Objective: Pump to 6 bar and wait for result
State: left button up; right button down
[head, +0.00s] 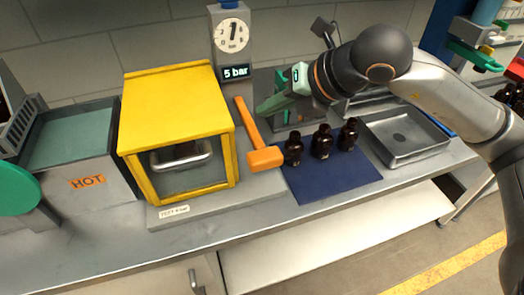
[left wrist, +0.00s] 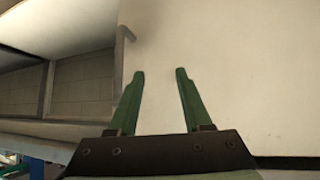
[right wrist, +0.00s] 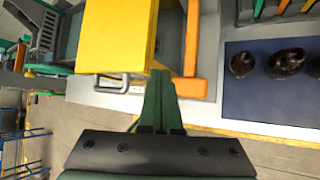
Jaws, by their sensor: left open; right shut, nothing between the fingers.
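The gauge post (head: 231,40) stands behind the yellow test box, with a round dial above a display reading "5 bar" (head: 235,72). The yellow box (head: 175,95) has a clear front and a metal handle; what is inside is unclear. An orange pump lever (head: 264,157) slopes down along the box's right side, its wide end low at the front. My right gripper (head: 262,109) is shut and empty, close to the right of the lever's shaft; the right wrist view shows its fingers together beside the orange lever (right wrist: 193,60). My left gripper (left wrist: 160,75) is open and empty before a pale panel.
Several dark amber bottles (head: 322,142) stand on a blue mat (head: 330,182) right of the lever. A metal tray (head: 405,155) lies further right. A grey unit marked "HOT" (head: 87,182) stands at left. A small label (head: 174,211) is on the box's base.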

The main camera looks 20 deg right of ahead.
jog(key=b, duration=0.5)
send_near(255, 151)
jog(key=x, duration=0.4)
jog(key=shift+w+a+r, duration=0.15)
jog(key=shift+w+r, duration=0.15)
jog(key=shift+w, duration=0.1)
jog(key=shift+f+b, duration=0.3)
jog(key=shift+b, duration=0.1)
dwell(1.0)
jog(key=shift+f+b, duration=0.35)
jog(key=shift+b, duration=0.4)
